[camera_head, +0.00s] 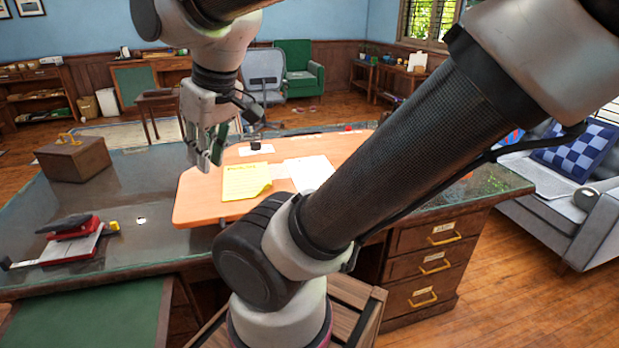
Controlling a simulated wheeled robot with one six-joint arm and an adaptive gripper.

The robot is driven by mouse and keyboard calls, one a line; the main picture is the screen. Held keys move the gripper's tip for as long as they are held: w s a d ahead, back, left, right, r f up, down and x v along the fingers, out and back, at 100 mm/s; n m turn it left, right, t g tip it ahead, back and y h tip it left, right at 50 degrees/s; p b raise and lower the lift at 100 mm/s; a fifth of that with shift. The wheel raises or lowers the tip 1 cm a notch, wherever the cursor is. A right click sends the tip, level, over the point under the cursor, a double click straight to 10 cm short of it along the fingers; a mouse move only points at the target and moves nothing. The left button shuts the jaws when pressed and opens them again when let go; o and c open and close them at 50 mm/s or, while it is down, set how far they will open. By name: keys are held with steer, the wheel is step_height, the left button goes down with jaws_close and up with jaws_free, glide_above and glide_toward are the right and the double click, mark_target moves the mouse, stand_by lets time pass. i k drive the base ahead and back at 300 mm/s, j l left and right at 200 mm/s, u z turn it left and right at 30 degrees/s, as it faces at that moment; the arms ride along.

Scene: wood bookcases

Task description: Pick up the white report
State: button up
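A white sheet of paper (310,172), which looks like the white report, lies flat on the light wooden board (200,200) on the desk. It is just right of a yellow written sheet (246,181), and my arm passes in front of the board's right part. My gripper (209,163) points down over the board's left side, left of the yellow sheet and apart from the white one. Its fingers look parted, with nothing seen between them.
A smaller white paper with a black object (255,145) lies behind the yellow sheet. A brown box (74,158) and a red and black item (73,227) stand on the desk's left side. The desktop between them and the board is mostly clear.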

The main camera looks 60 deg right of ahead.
mark_target(312, 167)
steer(key=z, duration=1.55)
steer(key=k+j+z, duration=0.2)
steer(key=j+z, duration=0.25)
steer(key=l, duration=0.1)
